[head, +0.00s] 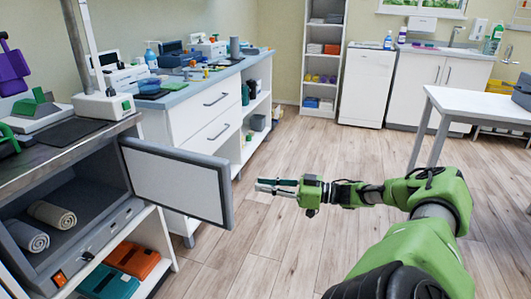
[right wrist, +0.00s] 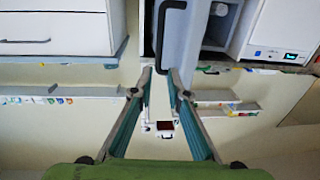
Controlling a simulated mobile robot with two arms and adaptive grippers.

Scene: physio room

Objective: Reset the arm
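My right arm (head: 425,210) is green and reaches in from the lower right of the head view. My right gripper (head: 277,187) is held out level over the floor, to the right of the open cabinet door (head: 180,180). Its two fingers are apart with nothing between them. In the right wrist view, the fingertips of the right gripper (right wrist: 161,75) frame an empty gap. The door's dark handle (right wrist: 162,35) shows just beyond the tips, apart from them as far as I can tell. My left gripper is not in view.
The open cabinet holds two rolled towels (head: 52,214). A drawer counter (head: 205,120) stands behind the door. A white table (head: 478,105) stands at right. The floor (head: 310,150) between is clear.

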